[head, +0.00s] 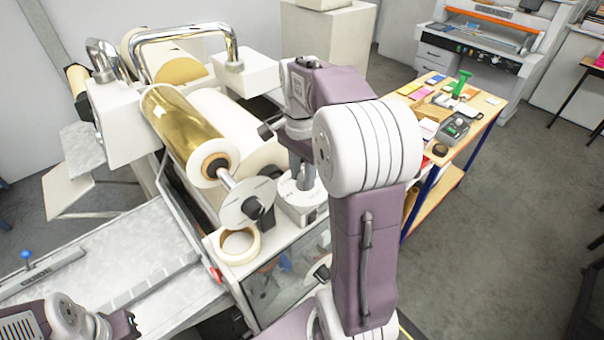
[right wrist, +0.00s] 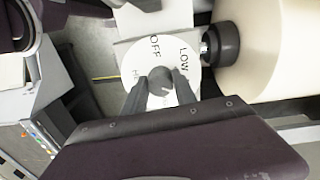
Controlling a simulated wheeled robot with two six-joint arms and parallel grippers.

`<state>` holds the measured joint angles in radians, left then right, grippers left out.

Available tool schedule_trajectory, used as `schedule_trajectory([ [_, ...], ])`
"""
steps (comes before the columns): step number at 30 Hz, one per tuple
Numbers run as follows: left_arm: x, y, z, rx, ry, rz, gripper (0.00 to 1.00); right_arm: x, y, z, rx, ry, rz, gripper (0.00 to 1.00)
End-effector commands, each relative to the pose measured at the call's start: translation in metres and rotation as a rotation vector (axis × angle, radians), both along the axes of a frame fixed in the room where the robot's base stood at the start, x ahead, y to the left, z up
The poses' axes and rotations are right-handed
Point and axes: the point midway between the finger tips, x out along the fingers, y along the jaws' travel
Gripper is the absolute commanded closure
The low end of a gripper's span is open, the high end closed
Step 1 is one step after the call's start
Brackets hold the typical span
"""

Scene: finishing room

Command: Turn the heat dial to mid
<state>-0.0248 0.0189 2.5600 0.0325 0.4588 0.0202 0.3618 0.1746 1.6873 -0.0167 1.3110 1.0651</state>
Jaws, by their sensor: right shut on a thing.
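The heat dial is a round white plate (right wrist: 178,62) with a dark grey knob (right wrist: 160,76) at its middle. In the right wrist view OFF and LOW can be read, an H starts a word at the left, and the lower part is hidden behind my gripper. The knob's pointer cannot be made out. My right gripper (right wrist: 162,88) is shut on the knob, one finger on each side. In the head view this gripper (head: 303,172) reaches down onto the dial plate (head: 291,196), which sits on a white box. Only part of my left arm shows, at the lower left.
A gold foil roll (head: 185,128) and a white roll (head: 232,122) lie left of the dial. A disc-ended shaft (head: 247,203) and a tape ring (head: 240,246) are close by.

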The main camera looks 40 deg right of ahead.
Motion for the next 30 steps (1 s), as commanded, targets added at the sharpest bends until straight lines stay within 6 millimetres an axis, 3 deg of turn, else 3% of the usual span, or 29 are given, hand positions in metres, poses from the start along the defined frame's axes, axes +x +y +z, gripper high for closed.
schedule_trajectory([
  [8, 0.000, 0.000, 0.001, 0.000, 0.000, 0.000, 1.00, 0.001, -0.002, 0.002, -0.008, -0.007, 0.000, 1.00],
  [9, 0.000, 0.000, 0.000, 0.000, 0.000, 0.000, 1.00, 0.001, -0.002, 0.002, -0.008, -0.007, 0.000, 0.61],
  [11, 0.000, 0.000, 0.000, 0.000, 0.000, 0.000, 1.00, 0.001, -0.002, 0.002, -0.008, -0.006, 0.000, 0.45],
  [22, 0.000, 0.000, -0.001, 0.000, 0.000, 0.000, 1.00, 0.001, -0.001, 0.005, -0.003, -0.004, 0.001, 0.45],
  [26, 0.000, 0.000, -0.005, 0.000, 0.000, 0.000, 1.00, 0.002, -0.002, 0.024, -0.004, -0.008, 0.001, 0.45],
  [30, 0.000, 0.000, -0.006, 0.000, 0.000, 0.000, 1.00, 0.004, -0.002, 0.055, -0.005, -0.008, 0.001, 0.45],
])
